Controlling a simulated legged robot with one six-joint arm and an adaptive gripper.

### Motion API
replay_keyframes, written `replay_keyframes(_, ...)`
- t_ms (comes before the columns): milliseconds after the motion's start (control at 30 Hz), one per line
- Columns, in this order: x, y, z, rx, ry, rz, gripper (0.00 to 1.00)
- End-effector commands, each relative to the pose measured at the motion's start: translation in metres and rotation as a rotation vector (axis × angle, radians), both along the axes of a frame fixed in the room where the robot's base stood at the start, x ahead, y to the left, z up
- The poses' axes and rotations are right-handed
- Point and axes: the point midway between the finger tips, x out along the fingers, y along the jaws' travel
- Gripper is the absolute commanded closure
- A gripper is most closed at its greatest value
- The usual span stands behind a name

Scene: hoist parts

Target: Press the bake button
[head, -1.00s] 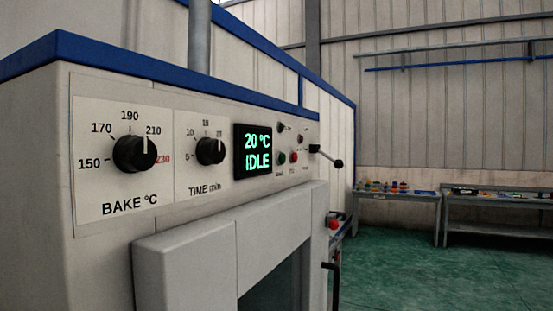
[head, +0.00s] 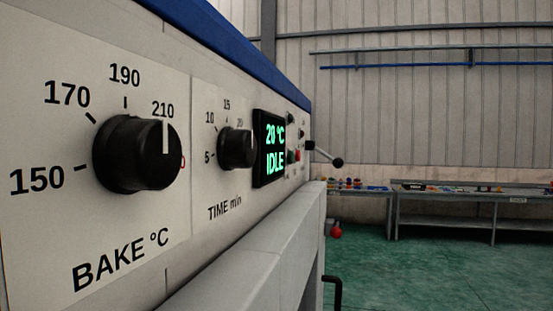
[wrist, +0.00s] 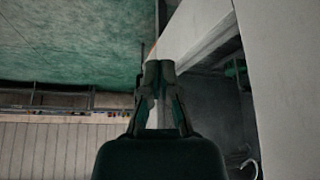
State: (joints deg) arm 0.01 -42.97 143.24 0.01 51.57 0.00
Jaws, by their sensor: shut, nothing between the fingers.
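The oven's control panel (head: 215,75) fills the left of the head view. Its small buttons sit just right of the display (head: 269,148), seen at a steep angle. A green button (head: 290,157) is low there with a red button (head: 297,155) beside it; which one is bake I cannot read. The display reads 20 °C IDLE. My gripper (wrist: 158,68) shows only in the wrist view, shut and empty, its fingertips together. There it appears in front of the oven's pale front edge; contact cannot be told. No button shows clearly in the wrist view.
The BAKE °C knob (head: 135,154) points near 210, and the TIME knob (head: 236,149) is beside it. A lever with a black ball (head: 337,162) juts out past the buttons. Workbenches (head: 450,192) with small parts stand far back. The green floor (head: 430,260) between is open.

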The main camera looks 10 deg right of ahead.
Motion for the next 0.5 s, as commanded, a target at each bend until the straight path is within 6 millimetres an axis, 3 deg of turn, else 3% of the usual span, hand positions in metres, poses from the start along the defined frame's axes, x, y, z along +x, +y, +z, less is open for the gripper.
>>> replay_keyframes(267,0.003,0.000,0.004,0.018,-0.006,-0.013,1.00)
replay_keyframes(367,0.018,0.006,0.021,0.094,-0.032,-0.076,1.00)
replay_keyframes(500,0.058,0.018,0.066,0.312,-0.098,-0.243,1.00)
